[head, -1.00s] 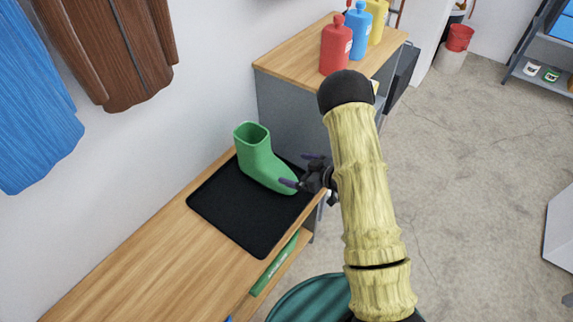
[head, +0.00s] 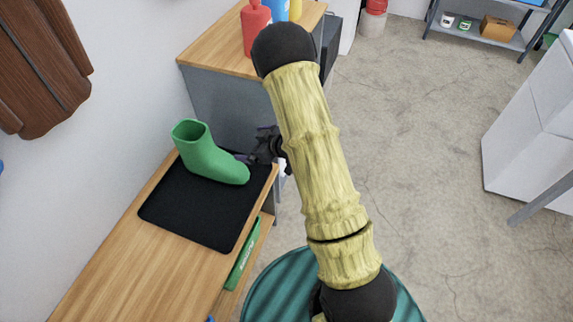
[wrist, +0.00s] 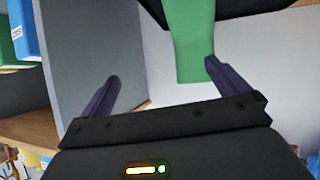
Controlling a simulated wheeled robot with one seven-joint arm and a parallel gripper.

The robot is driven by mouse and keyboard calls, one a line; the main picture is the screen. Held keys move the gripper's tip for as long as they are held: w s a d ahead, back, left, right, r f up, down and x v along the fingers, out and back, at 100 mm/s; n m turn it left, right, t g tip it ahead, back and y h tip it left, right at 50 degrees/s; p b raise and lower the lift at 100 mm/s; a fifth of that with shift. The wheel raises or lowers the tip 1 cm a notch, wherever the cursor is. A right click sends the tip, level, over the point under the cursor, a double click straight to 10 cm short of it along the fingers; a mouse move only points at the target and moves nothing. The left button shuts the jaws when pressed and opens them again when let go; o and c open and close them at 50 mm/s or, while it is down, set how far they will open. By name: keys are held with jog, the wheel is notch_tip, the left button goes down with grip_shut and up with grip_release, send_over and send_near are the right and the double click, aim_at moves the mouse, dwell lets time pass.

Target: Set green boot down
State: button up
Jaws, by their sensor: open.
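The green boot (head: 207,160) stands upright on a black mat (head: 195,212) on the wooden bench, its toe pointing right in the head view. My gripper (head: 254,152) is just to the right of the boot's toe, partly hidden behind my arm.
A grey cabinet (head: 225,110) with a wooden top stands behind the bench and holds red, blue and yellow bottles. A green box (head: 243,255) lies on the shelf below the bench top. The concrete floor (head: 420,150) to the right is open.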

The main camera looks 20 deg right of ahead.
jog(key=s+d+r+m+h, duration=0.2)
jog(key=d+r+m+h, duration=0.1)
jog(key=d+r+h, duration=0.25)
jog(key=s+r+m+g+h, duration=0.1)
jog(key=s+r+m+g, duration=0.2)
jog(key=s, duration=0.7)
jog(key=s+r+m+g, duration=0.2)
jog(key=s+r, duration=0.3)
jog(key=s, duration=0.5)
jog(key=shift+s+d+m+g+h, duration=0.3)
jog(key=shift+d+m+g+h, duration=0.1)
jog(key=shift+g, duration=0.4)
